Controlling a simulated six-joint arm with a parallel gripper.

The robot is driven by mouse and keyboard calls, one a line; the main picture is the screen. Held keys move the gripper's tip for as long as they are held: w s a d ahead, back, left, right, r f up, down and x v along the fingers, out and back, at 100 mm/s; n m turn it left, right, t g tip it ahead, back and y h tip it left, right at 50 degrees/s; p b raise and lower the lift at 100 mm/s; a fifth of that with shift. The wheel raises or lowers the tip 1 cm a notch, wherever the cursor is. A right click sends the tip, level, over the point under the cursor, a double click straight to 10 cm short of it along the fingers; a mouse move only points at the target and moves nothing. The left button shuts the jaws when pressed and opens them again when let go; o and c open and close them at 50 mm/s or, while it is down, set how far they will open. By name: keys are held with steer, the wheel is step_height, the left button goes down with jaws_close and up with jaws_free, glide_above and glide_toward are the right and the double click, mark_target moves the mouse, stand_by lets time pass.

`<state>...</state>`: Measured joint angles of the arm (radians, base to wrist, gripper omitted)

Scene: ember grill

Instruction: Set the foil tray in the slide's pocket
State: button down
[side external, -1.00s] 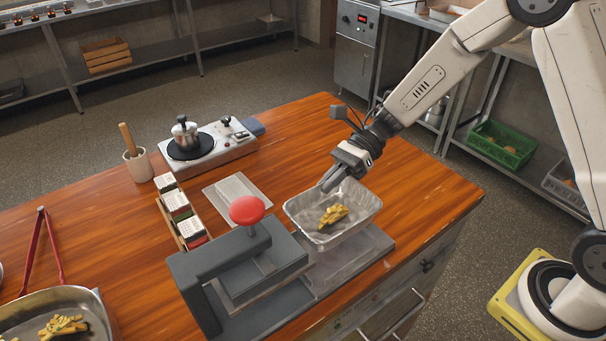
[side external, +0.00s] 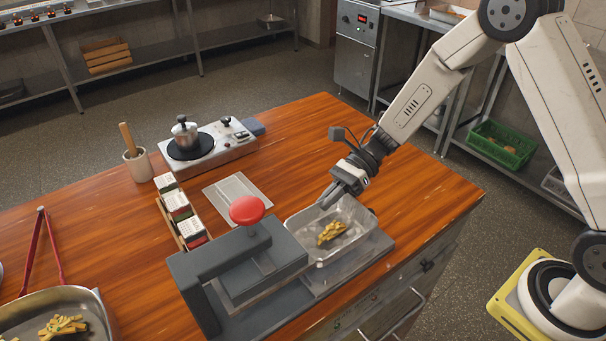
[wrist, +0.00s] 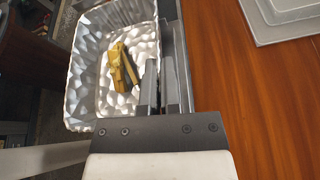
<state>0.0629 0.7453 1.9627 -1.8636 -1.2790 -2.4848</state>
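The foil tray (side external: 348,248) is silver with several yellow fries (side external: 332,232) in it. It sits level at the slide (side external: 375,258) on the right of the grey press (side external: 225,265) with the red knob. I cannot tell whether it rests fully in the pocket, as the tray hides it.
A flat clear lid or sheet (side external: 237,195) lies behind the press. A rack of small boxes (side external: 180,212) stands left of it. A hot plate (side external: 205,145) with a pot and a utensil cup (side external: 137,165) are further back. Red tongs (side external: 50,250) and a pan of fries (side external: 60,310) are at left.

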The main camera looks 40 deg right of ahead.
steer(key=shift+f, duration=1.15)
stand_by(0.6)
steer(key=c, duration=0.8)
jaws_free()
steer(key=shift+o, duration=0.2)
steer(key=shift+d, duration=0.1)
steer(key=shift+v, duration=3.85)
